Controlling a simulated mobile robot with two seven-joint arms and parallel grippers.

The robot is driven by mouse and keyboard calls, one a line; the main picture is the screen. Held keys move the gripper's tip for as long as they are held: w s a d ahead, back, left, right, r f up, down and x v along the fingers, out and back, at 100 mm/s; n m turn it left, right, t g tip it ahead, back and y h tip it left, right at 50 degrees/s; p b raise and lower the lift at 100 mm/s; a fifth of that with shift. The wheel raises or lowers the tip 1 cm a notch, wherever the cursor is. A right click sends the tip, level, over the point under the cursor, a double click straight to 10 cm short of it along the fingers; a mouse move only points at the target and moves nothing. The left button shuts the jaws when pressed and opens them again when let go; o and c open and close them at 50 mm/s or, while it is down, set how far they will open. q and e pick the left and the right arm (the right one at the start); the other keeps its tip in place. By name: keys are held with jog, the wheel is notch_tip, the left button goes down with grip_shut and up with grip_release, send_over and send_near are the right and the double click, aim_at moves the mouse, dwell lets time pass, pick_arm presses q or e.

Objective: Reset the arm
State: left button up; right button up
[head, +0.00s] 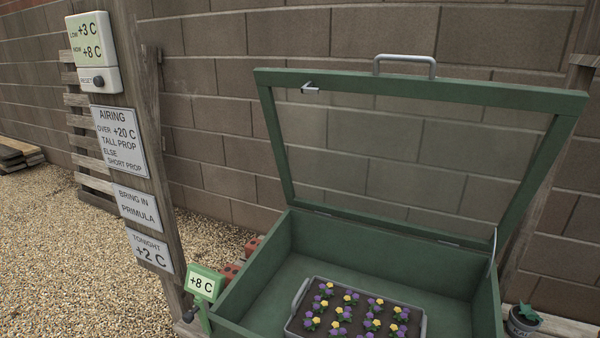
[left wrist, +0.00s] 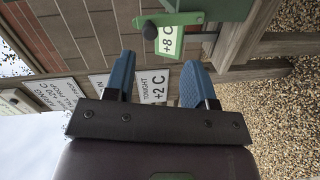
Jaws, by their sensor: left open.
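My left gripper (left wrist: 158,62) shows in the left wrist view, with its two blue fingers apart and nothing between them. Beyond the fingers in that view are the white sign reading tonight +2 C (left wrist: 153,86) and a green +8 C gauge (left wrist: 168,40) with a dark knob. Neither of my arms shows in the head view. My right gripper is in neither view.
A green cold frame (head: 350,237) stands with its glazed lid (head: 420,93) raised. Inside is a tray (head: 424,326) of purple and yellow flowers. A wooden post (head: 150,120) carries signs and a thermometer (head: 92,50). A pot (head: 522,322) is at right; gravel lies left.

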pick_arm(q)
jog(key=s+d+f+m+g+y, duration=0.1)
jog(key=s+d+m, duration=0.3)
jog(key=s+m, duration=0.3)
jog(key=s+d+m+g, duration=0.2)
jog(key=s+d+m, duration=0.25)
jog(key=m, duration=0.45)
jog(key=s+a+f+n+g+y, duration=0.1)
jog(key=s+y, duration=0.2)
jog(key=s, duration=0.6)
jog(key=s+a+f+g+y, duration=0.1)
jog(key=s+a+y, duration=0.1)
jog(key=s, duration=0.7)
notch_tip(320, 180, up, 11)
jog(key=a+n+p, duration=0.1)
jog(key=n+p, duration=0.1)
jog(key=p, duration=1.4)
jog(key=shift+s+f+t+y, duration=0.2)
jog(key=shift+s+t+y, duration=0.1)
jog(key=shift+t+y, duration=0.1)
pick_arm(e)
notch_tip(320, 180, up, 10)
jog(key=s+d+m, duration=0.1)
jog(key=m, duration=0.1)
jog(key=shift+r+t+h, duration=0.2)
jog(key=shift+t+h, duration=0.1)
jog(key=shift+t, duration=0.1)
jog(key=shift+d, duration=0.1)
